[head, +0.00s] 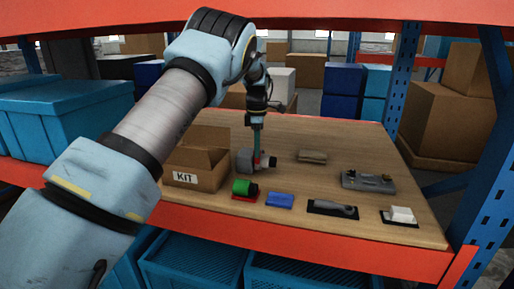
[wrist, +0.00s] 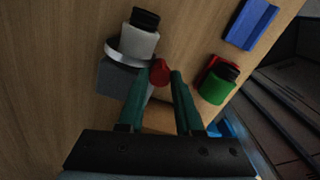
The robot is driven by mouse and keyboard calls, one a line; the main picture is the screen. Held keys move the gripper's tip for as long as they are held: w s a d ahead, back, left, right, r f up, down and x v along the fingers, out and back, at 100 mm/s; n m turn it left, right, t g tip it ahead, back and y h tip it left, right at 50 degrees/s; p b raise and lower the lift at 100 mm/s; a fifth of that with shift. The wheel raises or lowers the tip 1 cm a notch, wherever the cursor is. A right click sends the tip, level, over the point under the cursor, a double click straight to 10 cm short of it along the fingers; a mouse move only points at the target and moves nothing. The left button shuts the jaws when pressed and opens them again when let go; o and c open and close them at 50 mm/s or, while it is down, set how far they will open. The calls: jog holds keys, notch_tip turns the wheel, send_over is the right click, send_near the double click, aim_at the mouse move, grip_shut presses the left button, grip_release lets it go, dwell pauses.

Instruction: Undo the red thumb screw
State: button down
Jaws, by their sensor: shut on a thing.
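The red thumb screw (wrist: 159,72) sits between my fingertips in the wrist view, on a grey fixture (wrist: 125,78) with a light ring. A white cylinder with a black cap (wrist: 140,37) projects from the fixture. My gripper (wrist: 159,80) is shut on the red screw, with one green finger on each side. In the head view my gripper (head: 257,158) reaches down from above to the same grey fixture (head: 244,161) on the wooden shelf. There the screw is mostly hidden by the fingers; only a little red shows. Its threads are hidden.
An open cardboard KIT box (head: 184,178) stands left of the fixture. A green cylinder on a red base (head: 245,188) and a blue block (head: 279,201) lie in front. Several grey and white parts (head: 368,182) lie right. Blue uprights (head: 488,170) and an orange beam (head: 340,259) bound the shelf.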

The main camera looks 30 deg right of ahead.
dwell(0.3)
jog(key=c, duration=0.6)
grip_release()
jog(key=shift+r, duration=0.1)
notch_tip(320, 180, up, 7)
jog(key=b, duration=0.3)
jog(key=shift+r, duration=0.15)
